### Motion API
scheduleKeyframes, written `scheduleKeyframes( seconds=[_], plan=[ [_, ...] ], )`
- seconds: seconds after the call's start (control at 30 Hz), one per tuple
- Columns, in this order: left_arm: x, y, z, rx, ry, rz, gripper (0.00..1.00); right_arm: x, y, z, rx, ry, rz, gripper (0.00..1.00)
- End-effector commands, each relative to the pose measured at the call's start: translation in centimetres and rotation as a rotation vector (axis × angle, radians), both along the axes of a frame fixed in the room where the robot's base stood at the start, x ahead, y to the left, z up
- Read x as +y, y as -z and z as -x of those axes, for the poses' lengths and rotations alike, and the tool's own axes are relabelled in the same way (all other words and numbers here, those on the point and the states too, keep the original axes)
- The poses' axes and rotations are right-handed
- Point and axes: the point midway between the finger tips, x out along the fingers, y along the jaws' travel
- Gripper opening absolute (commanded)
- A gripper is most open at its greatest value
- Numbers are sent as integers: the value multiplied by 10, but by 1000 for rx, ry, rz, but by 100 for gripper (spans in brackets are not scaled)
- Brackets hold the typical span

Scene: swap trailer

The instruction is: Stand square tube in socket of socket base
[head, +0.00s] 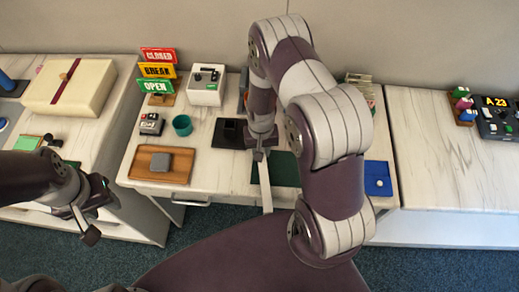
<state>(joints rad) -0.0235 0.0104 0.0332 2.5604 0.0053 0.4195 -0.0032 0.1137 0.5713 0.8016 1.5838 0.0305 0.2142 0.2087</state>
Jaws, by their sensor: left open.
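The square tube (265,188) is a long pale bar under my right gripper (262,153), reaching down the picture past the table's front edge. Its upper end meets the fingertips, but I cannot tell whether they are shut on it. My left gripper (97,209) is open and empty at the left, in front of the gap between the tables.
A wooden tray (134,164) with a grey block (157,161), a teal cup (182,125), signs (157,70) and a white box (207,86) stand left. A green mat (284,171) lies under my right arm. A blue tray (377,183) is at right.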

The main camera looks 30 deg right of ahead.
Motion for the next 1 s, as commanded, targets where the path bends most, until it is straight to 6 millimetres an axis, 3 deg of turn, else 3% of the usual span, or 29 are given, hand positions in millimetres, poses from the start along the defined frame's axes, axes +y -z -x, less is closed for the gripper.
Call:
scheduleKeyframes(
  seconds=[0.1,0.43,0.47,0.5,0.53,0.8,1.0],
  plan=[
    [0,-1,0,0,0,0,43,0,10,0,1,-1,0,0],
    [0,3,0,0,0,0,43,0,14,0,0,-1,0,0],
    [0,2,0,0,0,0,43,0,13,0,0,-1,0,37],
    [0,2,0,0,0,0,43,0,12,0,0,-1,0,50],
    [0,2,0,0,0,0,43,0,12,0,0,-1,0,53],
    [0,1,0,0,0,0,43,0,11,0,-1,-1,0,53],
    [0,1,0,0,0,0,43,0,-12,-3,-5,-1,1,53]
  ],
)
